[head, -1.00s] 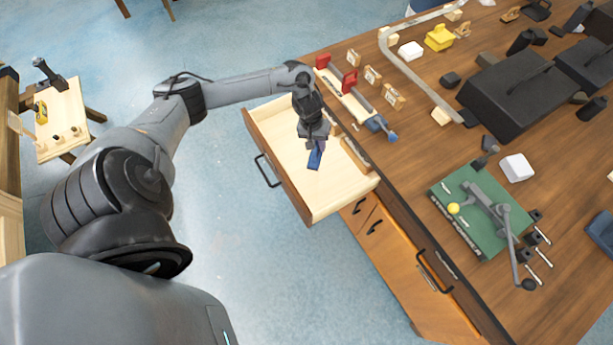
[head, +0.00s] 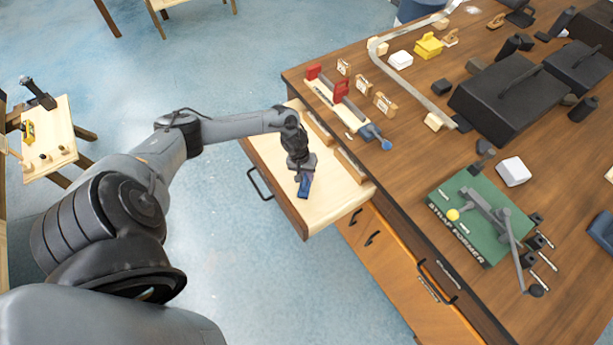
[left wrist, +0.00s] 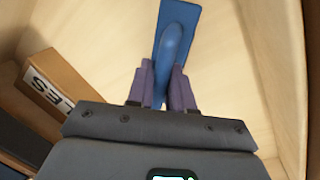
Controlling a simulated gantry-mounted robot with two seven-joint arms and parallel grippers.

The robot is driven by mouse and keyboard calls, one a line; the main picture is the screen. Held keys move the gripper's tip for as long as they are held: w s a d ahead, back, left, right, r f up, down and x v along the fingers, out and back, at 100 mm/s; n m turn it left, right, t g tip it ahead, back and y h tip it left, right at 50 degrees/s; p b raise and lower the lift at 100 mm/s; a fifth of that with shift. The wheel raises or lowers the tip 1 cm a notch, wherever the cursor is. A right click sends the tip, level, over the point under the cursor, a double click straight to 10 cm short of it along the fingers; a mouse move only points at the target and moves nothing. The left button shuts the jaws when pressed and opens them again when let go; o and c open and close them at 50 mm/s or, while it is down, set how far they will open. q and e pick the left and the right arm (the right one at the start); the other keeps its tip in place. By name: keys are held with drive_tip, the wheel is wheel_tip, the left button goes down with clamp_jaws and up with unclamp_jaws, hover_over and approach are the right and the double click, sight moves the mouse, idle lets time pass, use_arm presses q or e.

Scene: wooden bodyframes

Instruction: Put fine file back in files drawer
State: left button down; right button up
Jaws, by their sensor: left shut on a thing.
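The files drawer (head: 270,165) stands pulled out from the left side of the workbench, its pale wooden inside showing. My left gripper (head: 302,176) is inside the drawer's outline, low over its floor. It is shut on a blue piece (head: 304,187), which I take for the fine file. In the left wrist view the blue file (left wrist: 178,40) sits between the two purple fingers (left wrist: 162,85), with pale drawer wood behind it. I cannot tell whether the file touches the drawer floor. A wooden block lettered "...LES" (left wrist: 52,90) lies at the left there. My right gripper is not in view.
A small table (head: 48,140) stands at the far left. Blue floor is clear around the drawer.

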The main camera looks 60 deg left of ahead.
use_arm(q)
drive_tip(key=shift+f, duration=0.35)
drive_tip(key=shift+f, duration=0.1)
drive_tip(key=c, duration=1)
unclamp_jaws()
